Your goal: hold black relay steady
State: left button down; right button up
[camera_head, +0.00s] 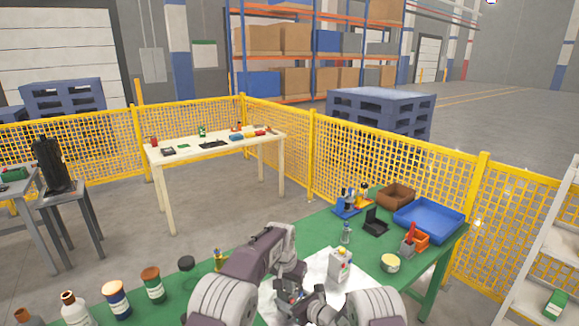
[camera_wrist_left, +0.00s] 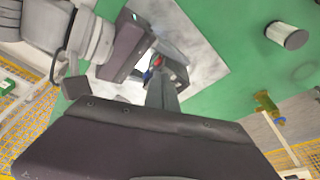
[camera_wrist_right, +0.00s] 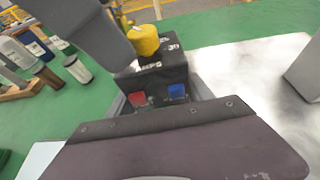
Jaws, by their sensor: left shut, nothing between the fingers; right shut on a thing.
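The black relay (camera_wrist_right: 160,82) is a dark box with white lettering, a yellow knob (camera_wrist_right: 143,40) on top and red and blue terminals on its near face. My right gripper (camera_wrist_right: 155,100) is shut on it, with a finger at each side. In the head view, the relay (camera_head: 291,291) is small and partly covered by my grippers, above the white mat. My left gripper (camera_wrist_left: 161,80) is shut and empty, its tips close to the relay. I cannot tell whether they touch it. A grey part, likely of my left gripper, hides the relay's upper left in the right wrist view.
Yellow mesh fencing stands behind.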

pick_arm(q)
jog(key=shift+w, duration=0.15)
dwell(0.4)
jog(key=shift+a, duration=0.25)
jog(key=shift+w+a, duration=0.2)
jog(key=shift+a, duration=0.3)
jog(key=shift+w+a, duration=0.2)
jog(key=shift+w, duration=0.1)
jog(key=shift+r, duration=0.1)
